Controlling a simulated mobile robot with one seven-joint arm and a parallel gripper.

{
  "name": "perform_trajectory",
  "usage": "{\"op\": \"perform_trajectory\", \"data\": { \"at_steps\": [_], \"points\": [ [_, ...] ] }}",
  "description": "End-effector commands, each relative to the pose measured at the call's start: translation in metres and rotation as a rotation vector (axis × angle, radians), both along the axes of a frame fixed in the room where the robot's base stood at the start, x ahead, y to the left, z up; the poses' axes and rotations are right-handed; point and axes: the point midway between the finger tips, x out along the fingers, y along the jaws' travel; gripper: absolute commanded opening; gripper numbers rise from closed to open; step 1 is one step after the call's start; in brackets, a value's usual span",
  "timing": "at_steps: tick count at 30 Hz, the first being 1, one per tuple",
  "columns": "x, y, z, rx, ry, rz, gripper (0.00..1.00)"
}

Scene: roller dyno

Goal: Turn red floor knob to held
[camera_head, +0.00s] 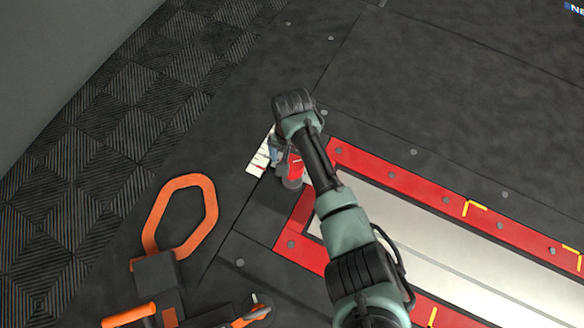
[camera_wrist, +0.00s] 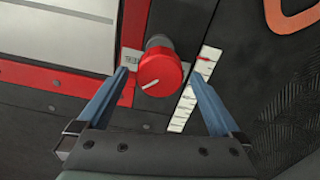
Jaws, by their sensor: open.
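The red floor knob (camera_wrist: 160,69) shows in the wrist view as a round red cap with a white pointer line toward its lower left, on a dark stem. In the head view the red knob (camera_head: 296,166) is partly hidden by my arm. My gripper (camera_wrist: 162,75) is open, with one blue finger on each side of the knob in the picture. I cannot tell whether the fingers touch it or how far they are above it. A white label plate (camera_wrist: 196,90) with dark marks and a red mark lies beside the knob. The lettering on it is too small to read.
A red frame (camera_head: 400,187) surrounds a pale metal plate (camera_head: 440,245) to the right of the knob. An orange loop handle (camera_head: 208,205) on a dark block stands at the lower left. Dark floor panels with bolts lie open at the top.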

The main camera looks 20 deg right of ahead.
Motion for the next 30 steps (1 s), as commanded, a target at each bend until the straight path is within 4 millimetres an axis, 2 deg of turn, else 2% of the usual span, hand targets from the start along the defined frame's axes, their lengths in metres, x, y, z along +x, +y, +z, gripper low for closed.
{"op": "perform_trajectory", "data": {
  "at_steps": [1, 6, 20, 30],
  "points": [
    [0.000, -0.001, -0.013, 0.000, 0.001, 0.000, 1.00],
    [0.000, 0.000, -0.028, -0.001, 0.000, 0.001, 1.00],
    [0.000, 0.000, -0.033, 0.000, 0.000, 0.001, 1.00],
    [0.000, 0.000, -0.033, 0.000, 0.000, 0.001, 0.41]
  ]
}}
